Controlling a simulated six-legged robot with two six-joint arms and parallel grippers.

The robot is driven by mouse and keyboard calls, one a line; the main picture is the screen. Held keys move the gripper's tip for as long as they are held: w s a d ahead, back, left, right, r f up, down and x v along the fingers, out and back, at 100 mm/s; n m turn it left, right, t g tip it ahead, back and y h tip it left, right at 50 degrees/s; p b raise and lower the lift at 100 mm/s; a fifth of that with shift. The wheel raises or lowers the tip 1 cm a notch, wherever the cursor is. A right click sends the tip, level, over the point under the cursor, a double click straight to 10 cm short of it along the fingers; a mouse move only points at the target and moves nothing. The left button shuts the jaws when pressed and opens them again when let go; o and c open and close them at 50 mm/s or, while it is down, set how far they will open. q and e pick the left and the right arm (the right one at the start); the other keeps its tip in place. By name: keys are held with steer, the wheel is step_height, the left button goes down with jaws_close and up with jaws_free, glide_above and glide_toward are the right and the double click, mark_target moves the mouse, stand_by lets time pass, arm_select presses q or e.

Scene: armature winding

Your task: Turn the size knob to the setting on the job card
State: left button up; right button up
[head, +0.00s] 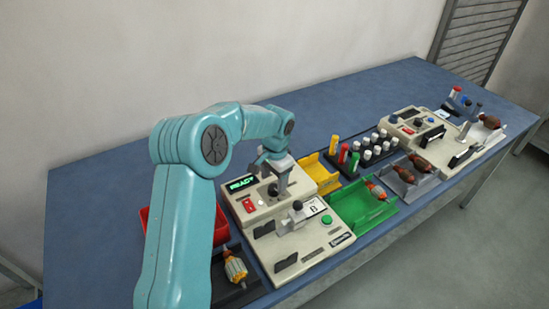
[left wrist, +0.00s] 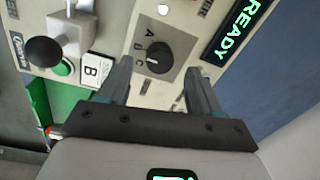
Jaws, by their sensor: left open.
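The size knob (left wrist: 158,58) is dark and round, with the letters A and C readable on the plate beside it and a small pale mark on its left side. I cannot tell surely which letter the mark meets. The job card (left wrist: 95,72) reads B; it also shows in the head view (head: 314,207). My left gripper (left wrist: 157,72) is open, with one finger to each side of the knob and clear gaps between. In the head view my left gripper (head: 282,190) points down over the machine and largely hides the knob. My right gripper is in neither view.
The winding machine (head: 325,238) has a lit READY display (head: 241,183), a black ball handle (left wrist: 42,51) and a green button (head: 327,219). Yellow (head: 323,182) and green (head: 385,212) trays and a rack of spools (head: 355,157) stand to the right.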

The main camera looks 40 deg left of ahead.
mark_target(275, 189)
arm_select(q)
step_height(275, 189, up, 13)
steer(key=shift+d, duration=0.35)
steer(key=shift+s, duration=0.1)
